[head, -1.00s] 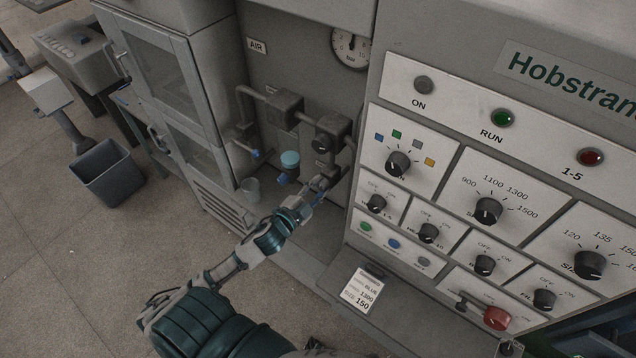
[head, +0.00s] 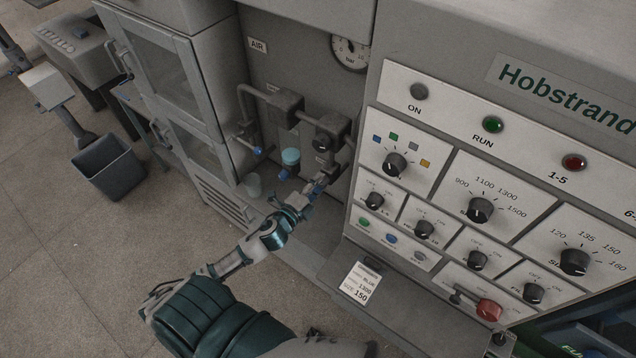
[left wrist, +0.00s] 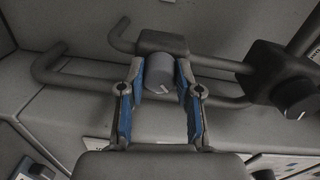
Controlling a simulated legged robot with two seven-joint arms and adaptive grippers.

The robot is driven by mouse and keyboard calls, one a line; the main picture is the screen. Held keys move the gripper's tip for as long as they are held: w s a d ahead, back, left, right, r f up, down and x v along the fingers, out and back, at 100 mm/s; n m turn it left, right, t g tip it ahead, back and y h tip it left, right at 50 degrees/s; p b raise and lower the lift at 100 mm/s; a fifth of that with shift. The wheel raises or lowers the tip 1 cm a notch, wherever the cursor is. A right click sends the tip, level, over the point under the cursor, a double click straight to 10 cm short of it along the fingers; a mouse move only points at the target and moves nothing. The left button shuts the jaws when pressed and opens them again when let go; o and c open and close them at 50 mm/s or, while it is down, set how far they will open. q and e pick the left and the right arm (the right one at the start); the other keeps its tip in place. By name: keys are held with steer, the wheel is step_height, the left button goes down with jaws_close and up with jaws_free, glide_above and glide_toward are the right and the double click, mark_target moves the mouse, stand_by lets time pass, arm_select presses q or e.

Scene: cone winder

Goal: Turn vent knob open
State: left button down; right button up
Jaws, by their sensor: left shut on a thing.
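In the left wrist view a round dark grey knob (left wrist: 159,72) with a white pointer line sits on a block on a pipe. The pointer leans down to the right. My left gripper (left wrist: 160,84) is shut on this knob, with one blue-padded finger on each side of it. In the head view my left gripper (head: 319,184) reaches into the air-line recess, low beside the cone winder's control panel. There the knob is hidden or too small to make out. My right gripper is in neither view.
A second dark knob (left wrist: 298,97) is on the pipework to the right in the wrist view. The control panel (head: 436,120) stands close on the right.

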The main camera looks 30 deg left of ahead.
arm_select(q)
steer(key=shift+f, duration=0.25)
steer(key=c, duration=0.8)
jaws_free()
steer(key=shift+r, duration=0.1)
steer(key=s, duration=0.8)
steer(key=s+a, duration=0.1)
steer(key=s, duration=0.3)
steer(key=shift+r, duration=0.2)
